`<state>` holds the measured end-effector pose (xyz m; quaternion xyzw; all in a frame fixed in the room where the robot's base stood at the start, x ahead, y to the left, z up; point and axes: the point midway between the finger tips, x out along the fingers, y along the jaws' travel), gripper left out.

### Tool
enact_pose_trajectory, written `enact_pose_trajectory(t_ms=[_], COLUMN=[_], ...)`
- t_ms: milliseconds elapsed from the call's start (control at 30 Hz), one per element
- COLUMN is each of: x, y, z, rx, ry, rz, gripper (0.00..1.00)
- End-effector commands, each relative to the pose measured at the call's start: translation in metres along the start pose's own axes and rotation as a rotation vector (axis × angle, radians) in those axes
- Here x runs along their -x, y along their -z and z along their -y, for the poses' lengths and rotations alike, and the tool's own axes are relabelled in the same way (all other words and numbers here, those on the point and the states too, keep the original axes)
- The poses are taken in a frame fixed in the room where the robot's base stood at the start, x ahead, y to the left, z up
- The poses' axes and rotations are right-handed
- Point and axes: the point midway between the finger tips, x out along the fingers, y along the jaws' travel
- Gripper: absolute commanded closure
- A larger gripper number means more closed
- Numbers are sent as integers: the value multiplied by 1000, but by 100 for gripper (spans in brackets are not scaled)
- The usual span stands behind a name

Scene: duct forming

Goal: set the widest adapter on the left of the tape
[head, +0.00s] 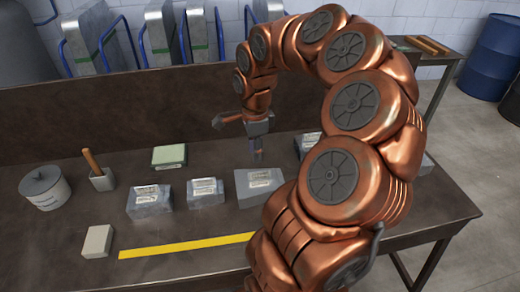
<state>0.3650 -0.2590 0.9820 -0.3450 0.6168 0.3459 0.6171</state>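A yellow tape strip (185,246) runs across the front of the table; my arm hides its right end. Several grey metal adapters with pale labels stand behind it: one (150,201) at left, a smaller one (206,193) in the middle, and one (258,188) at right that looks widest of these three. Another grey piece (308,144) farther back is partly hidden by my arm. My gripper (257,155) points down above the table, behind the right adapter. Its fingers are too small to tell whether they are open.
A low back panel (150,105) rises behind.

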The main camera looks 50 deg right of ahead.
Motion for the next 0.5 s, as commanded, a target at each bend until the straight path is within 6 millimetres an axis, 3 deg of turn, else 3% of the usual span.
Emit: enact_pose_trajectory(t_ms=[133, 367, 500], x=[-7, -18, -35], y=[14, 15, 14], z=[6, 7, 5], rx=[-93, -103, -99], ry=[0, 0, -3], rz=[0, -1, -2], gripper=[67, 67, 67])
